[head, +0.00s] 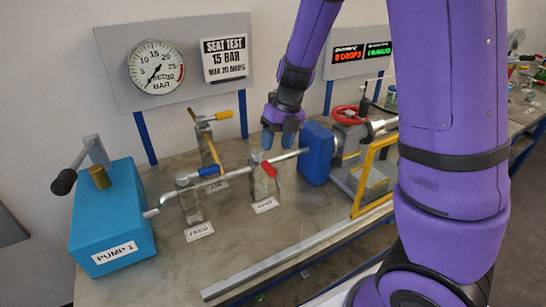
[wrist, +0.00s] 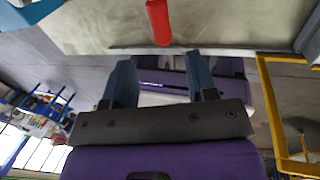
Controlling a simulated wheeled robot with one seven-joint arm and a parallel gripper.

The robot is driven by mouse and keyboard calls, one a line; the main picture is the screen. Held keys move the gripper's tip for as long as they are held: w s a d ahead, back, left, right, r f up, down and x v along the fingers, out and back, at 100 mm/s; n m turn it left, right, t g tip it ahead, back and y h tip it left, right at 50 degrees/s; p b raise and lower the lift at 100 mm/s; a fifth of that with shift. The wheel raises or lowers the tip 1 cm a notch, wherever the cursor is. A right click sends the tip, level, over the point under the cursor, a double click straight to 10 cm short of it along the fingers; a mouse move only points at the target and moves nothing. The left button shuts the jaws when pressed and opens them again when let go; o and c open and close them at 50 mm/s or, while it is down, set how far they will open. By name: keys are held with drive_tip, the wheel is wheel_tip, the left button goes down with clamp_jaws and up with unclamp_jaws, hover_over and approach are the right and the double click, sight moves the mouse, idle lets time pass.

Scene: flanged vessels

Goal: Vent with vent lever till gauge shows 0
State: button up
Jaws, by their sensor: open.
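The vent lever (head: 268,168) is a short red handle on a grey valve block, above a label reading VENT (head: 264,205). It points toward the front right. In the wrist view the red lever (wrist: 158,22) shows at the top centre, beyond my fingertips. My gripper (head: 281,141) hangs just above and behind the lever in the head view, apart from it. The gripper (wrist: 160,75) is open, with nothing between its fingers. The round gauge (head: 155,67) on the back panel has its needle pointing to the lower left, near the scale's low end; the exact reading is too small to tell.
A blue-handled feed valve (head: 190,205) and a yellow-handled valve (head: 205,140) stand left of the vent valve. A blue pump (head: 118,218) stands at the left. A blue block (head: 316,153) and yellow frame (head: 370,175) are close on the right.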

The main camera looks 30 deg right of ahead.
drive_tip(key=shift+v, duration=1.6)
drive_tip(key=s+r+n+t+h, duration=0.1)
drive_tip(key=s+r+n, duration=0.4)
drive_tip(key=n, duration=0.6)
drive_tip(key=s+r+n+t+h, duration=0.1)
drive_tip(key=s+r+n+t, duration=0.1)
drive_tip(key=s+r+n, duration=0.4)
drive_tip(key=s+d+r+n+t+h, duration=0.1)
drive_tip(key=s+r+n, duration=0.4)
drive_tip(key=s+n, duration=0.7)
drive_tip(key=n+t, duration=0.1)
drive_tip(key=n, duration=0.5)
drive_tip(key=shift+s+r, duration=0.2)
drive_tip(key=shift+r, duration=0.05)
